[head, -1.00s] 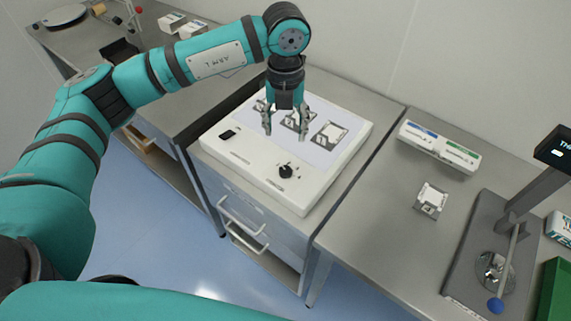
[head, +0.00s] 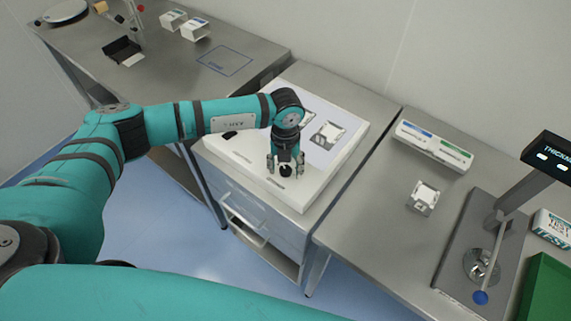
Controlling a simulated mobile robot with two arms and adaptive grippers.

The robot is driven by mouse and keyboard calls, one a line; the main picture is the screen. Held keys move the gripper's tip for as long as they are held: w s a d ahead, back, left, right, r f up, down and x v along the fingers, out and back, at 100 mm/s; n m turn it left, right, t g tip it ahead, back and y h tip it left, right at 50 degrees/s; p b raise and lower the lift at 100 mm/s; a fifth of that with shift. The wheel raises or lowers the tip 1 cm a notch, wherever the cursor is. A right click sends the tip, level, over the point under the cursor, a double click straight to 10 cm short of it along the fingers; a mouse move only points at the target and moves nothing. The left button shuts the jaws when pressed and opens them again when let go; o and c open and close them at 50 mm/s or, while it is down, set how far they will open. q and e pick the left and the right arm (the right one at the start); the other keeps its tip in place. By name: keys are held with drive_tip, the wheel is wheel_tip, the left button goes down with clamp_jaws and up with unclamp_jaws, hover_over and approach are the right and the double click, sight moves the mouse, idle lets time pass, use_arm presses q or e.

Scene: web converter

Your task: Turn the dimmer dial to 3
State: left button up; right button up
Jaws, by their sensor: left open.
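The dial's scale and pointer are too small or covered to read. A black switch (head: 230,135) sits at the left of the same panel. My right gripper does not show.
A gauge stand (head: 480,240) with a blue-tipped lever is on the right bench. A tray with blue and green labels (head: 434,145) and a small white-framed part (head: 423,198) lie there too. The left bench (head: 180,65) holds white boxes and a black holder.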

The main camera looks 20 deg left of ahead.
use_arm(q)
clamp_jaws()
drive_tip(key=shift+f+m+b, duration=0.15)
drive_tip(key=shift+m+b, duration=0.15)
drive_tip(key=shift+b, duration=0.3)
drive_tip(key=m+b, duration=1.3)
drive_tip(key=b, duration=0.4)
drive_tip(key=shift+f+m, duration=0.1)
drive_tip(key=shift+m, duration=0.3)
drive_tip(key=shift+r+m+b, duration=0.25)
drive_tip(key=shift+m+b, duration=1.45)
drive_tip(key=shift+b, duration=0.05)
unclamp_jaws()
